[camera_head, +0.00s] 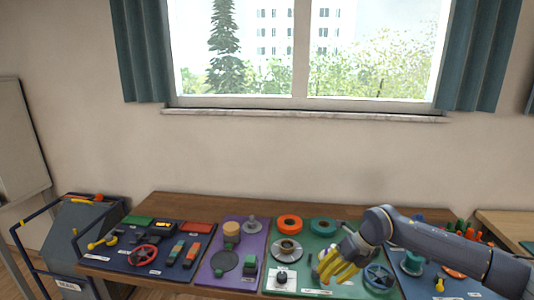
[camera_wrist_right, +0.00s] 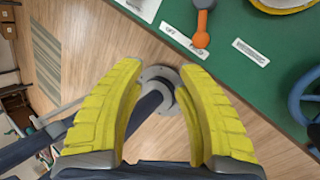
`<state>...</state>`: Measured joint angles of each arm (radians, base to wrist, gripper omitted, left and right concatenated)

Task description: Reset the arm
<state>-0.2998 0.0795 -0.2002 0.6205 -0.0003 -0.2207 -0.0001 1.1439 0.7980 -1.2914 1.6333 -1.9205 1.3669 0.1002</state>
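My right arm comes in from the right in the head view. My right gripper (camera_head: 338,266) has yellow fingers and hangs over the front of the green board (camera_head: 262,286). In the right wrist view the two yellow fingers of this gripper (camera_wrist_right: 165,68) stand apart with nothing between them, so it is open and empty. The edge of the green board (camera_wrist_right: 262,88) lies beyond the fingertips, with floor seen past it. My left arm and gripper are not in view. No cord can be made out.
The wooden table (camera_head: 185,204) also bears a dark blue board (camera_head: 119,262) with a red handwheel (camera_head: 143,256), and a purple board (camera_head: 257,240). A blue handwheel (camera_head: 379,277) is close to my right gripper. A grey cart (camera_head: 76,240) stands left; a window is behind.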

